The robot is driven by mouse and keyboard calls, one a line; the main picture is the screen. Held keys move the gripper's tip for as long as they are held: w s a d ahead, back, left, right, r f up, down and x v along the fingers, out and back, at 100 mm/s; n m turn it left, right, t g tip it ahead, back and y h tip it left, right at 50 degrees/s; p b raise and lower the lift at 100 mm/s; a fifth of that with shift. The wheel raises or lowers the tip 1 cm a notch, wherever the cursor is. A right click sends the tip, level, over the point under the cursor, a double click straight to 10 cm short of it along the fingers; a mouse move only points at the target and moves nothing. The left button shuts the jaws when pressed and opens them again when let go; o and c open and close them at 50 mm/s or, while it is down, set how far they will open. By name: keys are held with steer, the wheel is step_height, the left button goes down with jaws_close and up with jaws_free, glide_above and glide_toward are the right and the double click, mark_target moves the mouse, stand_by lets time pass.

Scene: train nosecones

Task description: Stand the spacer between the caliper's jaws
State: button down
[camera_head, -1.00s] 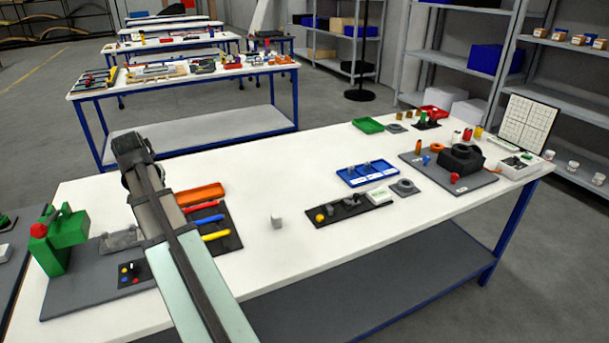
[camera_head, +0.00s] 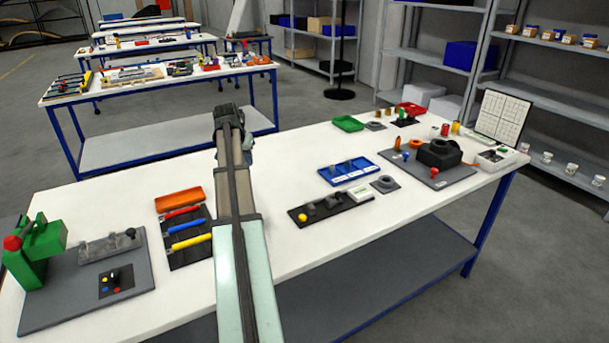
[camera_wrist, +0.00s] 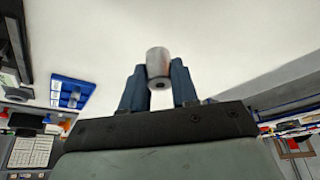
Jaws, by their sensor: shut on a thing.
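The spacer (camera_wrist: 157,62) is a short pale grey cylinder with a small dark hole in its end face. In the wrist view it sits between the two blue fingers of my gripper (camera_wrist: 158,84), which are shut on it. White tabletop shows behind it; I cannot tell whether it touches the table. In the head view my arm hides the gripper and the spacer. A grey metal piece with a black knob, possibly the caliper (camera_head: 103,247), lies on a grey board (camera_head: 60,305) at the left of the table. Its jaws are too small to make out.
A green press-like device (camera_head: 38,250) stands on the board's left. An orange tray (camera_head: 179,200) and a dark mat with red, yellow and blue tools (camera_head: 186,232) lie between board and arm. Right of the arm are a black tray (camera_head: 330,205) and a blue tray (camera_head: 347,171).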

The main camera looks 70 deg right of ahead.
steer(key=m, duration=0.2)
glide_above(283, 183)
steer(key=a, duration=0.2)
steer(key=shift+g, duration=0.4)
steer(key=shift+w+f, duration=0.15)
steer(key=shift+f, duration=5)
steer(key=shift+f, duration=0.15)
steer(key=c, duration=0.9)
jaws_free()
steer(key=shift+o, duration=0.2)
steer(key=v, duration=1.1)
steer(key=shift+r, duration=0.4)
steer(key=shift+o, duration=0.4)
steer(key=shift+a+r, duration=0.1)
steer(key=shift+r, duration=0.2)
